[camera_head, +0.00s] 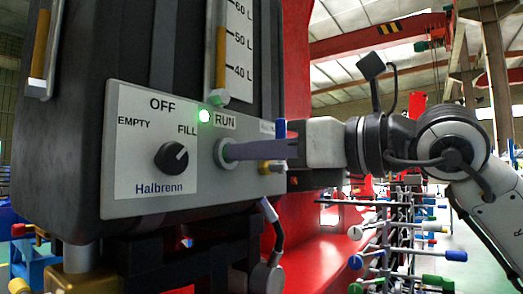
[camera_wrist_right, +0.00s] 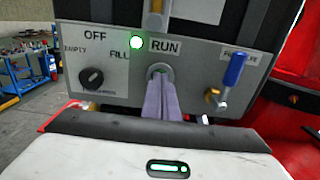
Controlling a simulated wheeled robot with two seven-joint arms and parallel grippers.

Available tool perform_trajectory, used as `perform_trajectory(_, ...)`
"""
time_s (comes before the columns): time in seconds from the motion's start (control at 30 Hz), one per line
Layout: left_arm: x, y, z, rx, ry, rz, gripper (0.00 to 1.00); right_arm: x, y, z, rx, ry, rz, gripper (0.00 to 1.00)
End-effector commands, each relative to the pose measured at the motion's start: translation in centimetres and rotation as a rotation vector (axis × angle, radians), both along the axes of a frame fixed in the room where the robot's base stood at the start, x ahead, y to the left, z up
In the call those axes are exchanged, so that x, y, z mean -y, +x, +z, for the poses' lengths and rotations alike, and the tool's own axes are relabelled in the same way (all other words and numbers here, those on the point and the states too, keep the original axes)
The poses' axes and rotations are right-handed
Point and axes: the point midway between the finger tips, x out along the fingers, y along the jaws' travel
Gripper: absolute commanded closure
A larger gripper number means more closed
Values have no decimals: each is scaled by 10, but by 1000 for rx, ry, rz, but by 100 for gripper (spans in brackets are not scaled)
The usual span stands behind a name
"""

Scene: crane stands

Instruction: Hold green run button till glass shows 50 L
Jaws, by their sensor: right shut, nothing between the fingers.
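The control panel (camera_head: 120,190) carries a RUN label with a lit green lamp (camera_head: 204,116) beside it. Below the label is the run button's round metal collar (camera_head: 222,153), also in the right wrist view (camera_wrist_right: 160,68). My right gripper (camera_head: 228,152) is shut and empty, its fingertips at the collar; they hide the button face, so I cannot tell how far it is pressed. The sight glass (camera_head: 221,60) above holds an amber column. Its top appears near or slightly above the 50 L mark; the slanted view prevents an exact reading. My left gripper is out of view.
The black selector knob (camera_head: 172,157) points towards FILL. A blue-handled lever (camera_wrist_right: 235,70) with a brass fitting (camera_wrist_right: 212,95) stands right of the button, close to my right fingers. Another amber glass (camera_head: 40,45) is at upper left. A rack of coloured handles (camera_head: 400,235) stands behind.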

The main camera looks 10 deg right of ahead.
Motion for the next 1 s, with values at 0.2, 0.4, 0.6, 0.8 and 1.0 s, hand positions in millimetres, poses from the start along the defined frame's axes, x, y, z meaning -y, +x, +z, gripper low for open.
perform_trajectory(0.2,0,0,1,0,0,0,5,-2,2,1,3,5,1,100)
perform_trajectory(0.4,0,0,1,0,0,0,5,-2,2,1,3,5,1,100)
perform_trajectory(0.6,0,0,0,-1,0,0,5,-1,1,1,3,5,2,100)
perform_trajectory(0.8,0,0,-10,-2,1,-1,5,14,-9,0,6,9,8,100)
perform_trajectory(1.0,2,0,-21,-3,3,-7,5,49,-35,0,10,9,12,100)
